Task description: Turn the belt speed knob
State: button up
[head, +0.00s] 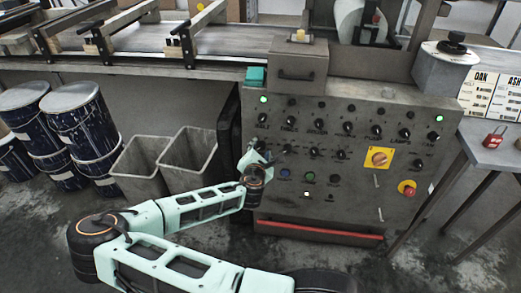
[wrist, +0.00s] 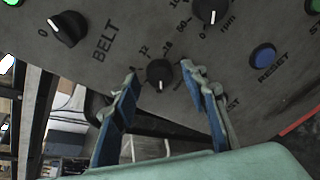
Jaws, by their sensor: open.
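The grey control panel (head: 345,185) carries rows of black knobs. In the wrist view a small black knob (wrist: 160,72) with a white pointer line and a number scale sits between my gripper's fingertips (wrist: 163,78). The word BELT is printed beside it, and a larger black knob (wrist: 68,28) marked 0 lies on the other side of that word. My gripper is open, with one finger on each side of the small knob; contact is not visible. In the head view my gripper (head: 258,152) is at the panel's left side and hides the knob.
Another knob (wrist: 212,8) marked rpm and a blue button (wrist: 262,55) are close by. A yellow-plated rotary switch (head: 379,158) and a red stop button (head: 407,188) are farther right. Grey bins (head: 188,155) and blue drums (head: 80,120) stand left.

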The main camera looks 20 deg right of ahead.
jog(key=v, duration=1.2)
